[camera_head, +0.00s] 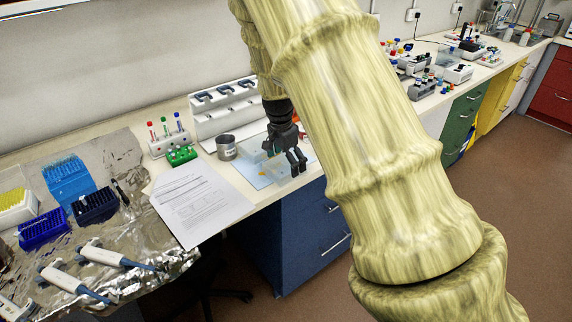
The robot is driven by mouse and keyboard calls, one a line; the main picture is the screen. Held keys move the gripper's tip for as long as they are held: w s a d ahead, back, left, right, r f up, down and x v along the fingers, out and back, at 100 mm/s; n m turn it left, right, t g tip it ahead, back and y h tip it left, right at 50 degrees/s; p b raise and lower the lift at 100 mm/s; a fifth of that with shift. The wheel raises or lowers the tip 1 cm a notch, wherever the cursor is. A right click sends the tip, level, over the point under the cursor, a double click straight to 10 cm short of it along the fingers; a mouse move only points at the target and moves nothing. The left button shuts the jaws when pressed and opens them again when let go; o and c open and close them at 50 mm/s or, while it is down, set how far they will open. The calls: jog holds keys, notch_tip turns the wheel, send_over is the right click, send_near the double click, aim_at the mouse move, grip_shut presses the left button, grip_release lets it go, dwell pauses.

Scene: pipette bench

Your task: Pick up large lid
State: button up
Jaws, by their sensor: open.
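My gripper (297,167) is open and points down over the bench near its front edge. Below and around it lies a pale blue mat (257,179). A clear, box-like piece (249,152) stands on the mat to the left of my gripper. Another clear, flat piece (282,183) shows just below the fingertips. I cannot tell which of these is the large lid, or whether the fingers touch anything. Small orange bits show beside the gripper. My own arm hides the bench to the right of the gripper.
A metal cup (227,148) stands just left of the mat. A green rack (181,156), a white tube rack (169,143) and a paper sheet (200,200) are further left. A white pipette stand (224,108) is behind. Foil (150,235) with pipettes and tip boxes covers the left bench.

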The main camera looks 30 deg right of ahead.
jog(key=c, duration=0.8)
jog(key=shift+o, duration=0.2)
jog(key=shift+r, duration=0.1)
